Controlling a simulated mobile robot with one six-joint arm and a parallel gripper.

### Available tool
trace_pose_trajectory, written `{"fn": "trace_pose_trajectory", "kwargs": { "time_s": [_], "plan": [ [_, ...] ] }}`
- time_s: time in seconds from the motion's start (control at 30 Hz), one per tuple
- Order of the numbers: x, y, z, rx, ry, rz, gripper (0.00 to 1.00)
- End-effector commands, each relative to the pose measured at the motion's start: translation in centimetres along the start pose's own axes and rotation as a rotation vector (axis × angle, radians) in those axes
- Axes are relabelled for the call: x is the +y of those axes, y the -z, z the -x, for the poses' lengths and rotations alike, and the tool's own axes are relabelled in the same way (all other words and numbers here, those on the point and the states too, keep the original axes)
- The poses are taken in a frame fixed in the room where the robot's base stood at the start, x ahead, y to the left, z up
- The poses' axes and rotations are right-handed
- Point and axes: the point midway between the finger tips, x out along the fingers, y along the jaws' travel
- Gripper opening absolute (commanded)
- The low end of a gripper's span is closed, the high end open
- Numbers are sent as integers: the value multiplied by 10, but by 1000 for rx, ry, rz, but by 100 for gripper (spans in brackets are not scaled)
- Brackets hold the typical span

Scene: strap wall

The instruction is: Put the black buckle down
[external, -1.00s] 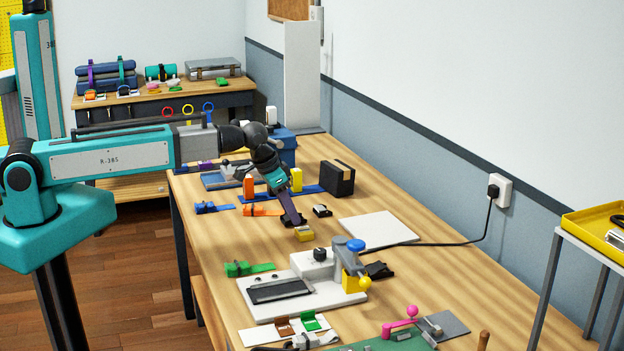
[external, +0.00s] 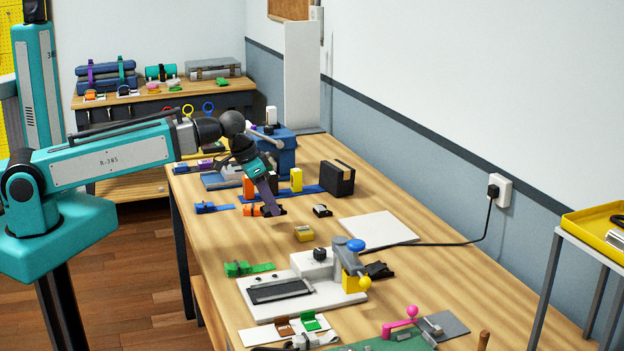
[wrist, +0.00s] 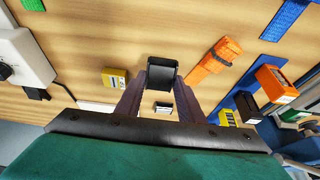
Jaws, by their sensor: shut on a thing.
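My gripper (external: 272,211) is shut on the black buckle (wrist: 160,74). In the wrist view the buckle shows between the two finger ends, over bare wood. In the external view the fingers point down beside the orange strap (external: 252,210), and the buckle (external: 281,210) is a small dark shape at their tips. I cannot tell whether it touches the tabletop. The orange strap also lies just right of the fingers in the wrist view (wrist: 212,62).
A yellow block (external: 303,233) and a small black-and-white piece (external: 321,211) lie nearby. Blue straps (external: 212,207), an orange block (external: 249,186) and a black box (external: 338,178) stand behind. A white fixture (external: 290,298) and a white plate (external: 378,229) flank clear wood.

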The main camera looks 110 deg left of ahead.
Motion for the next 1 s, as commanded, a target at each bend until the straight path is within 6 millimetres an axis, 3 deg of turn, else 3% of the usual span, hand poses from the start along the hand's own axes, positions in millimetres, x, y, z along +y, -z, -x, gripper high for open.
{"fn": "trace_pose_trajectory", "kwargs": {
  "time_s": [0.27,1.0],
  "plan": [
    [-1,-24,12,2,0,0,7],
    [-1,-25,9,3,0,0,7]
  ]
}}
